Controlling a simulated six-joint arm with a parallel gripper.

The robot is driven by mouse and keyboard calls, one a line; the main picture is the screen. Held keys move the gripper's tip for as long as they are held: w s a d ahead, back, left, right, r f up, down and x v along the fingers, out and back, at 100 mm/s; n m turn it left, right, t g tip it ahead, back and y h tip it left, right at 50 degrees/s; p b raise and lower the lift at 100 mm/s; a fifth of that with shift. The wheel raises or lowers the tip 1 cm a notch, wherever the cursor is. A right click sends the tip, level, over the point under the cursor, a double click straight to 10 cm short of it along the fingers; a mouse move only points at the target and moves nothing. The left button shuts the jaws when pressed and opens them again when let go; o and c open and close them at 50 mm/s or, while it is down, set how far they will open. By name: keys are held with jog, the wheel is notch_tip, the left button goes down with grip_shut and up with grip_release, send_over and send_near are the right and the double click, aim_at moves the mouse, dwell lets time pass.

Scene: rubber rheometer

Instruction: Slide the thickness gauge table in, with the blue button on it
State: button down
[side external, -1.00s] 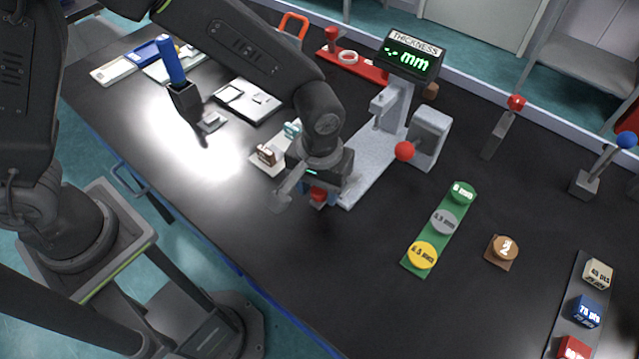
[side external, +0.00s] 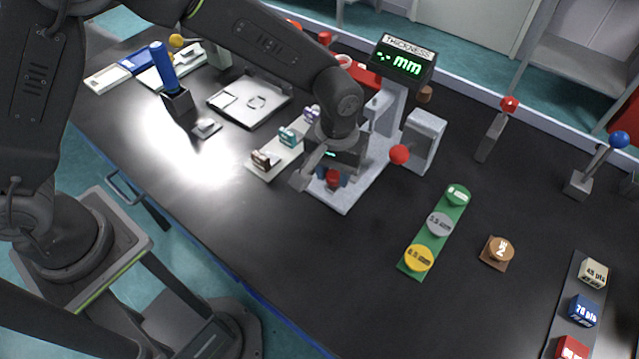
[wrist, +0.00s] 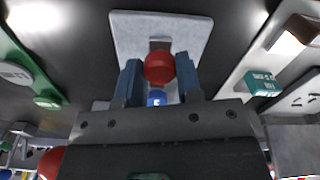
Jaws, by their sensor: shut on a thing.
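The thickness gauge (side external: 392,108) stands upright on a light grey base plate (side external: 345,202), with a lit green display reading dashes and mm. The base plate also shows in the wrist view (wrist: 128,32). The gauge table's red knob (side external: 333,179) is between my gripper's (side external: 334,174) blue fingers, over the front part of the base. In the wrist view the fingers flank the red knob (wrist: 159,68), and my gripper (wrist: 158,80) is shut on it. The blue button (wrist: 157,98), with a white mark, sits just behind the knob, partly hidden. The table itself is mostly hidden by my gripper.
A rack with small coloured blocks (side external: 265,159) lies close to the left of the base. A red ball lever (side external: 400,154) is on the gauge's right. A green strip with round pieces (side external: 439,224) and a brown block (side external: 497,252) lie farther right. The front table area is clear.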

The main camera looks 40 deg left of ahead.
jog(key=shift+w, duration=1)
jog(key=c, duration=0.8)
grip_release()
notch_tip(320, 180, up, 14)
jog(key=shift+f, duration=0.1)
jog(key=shift+s, duration=0.1)
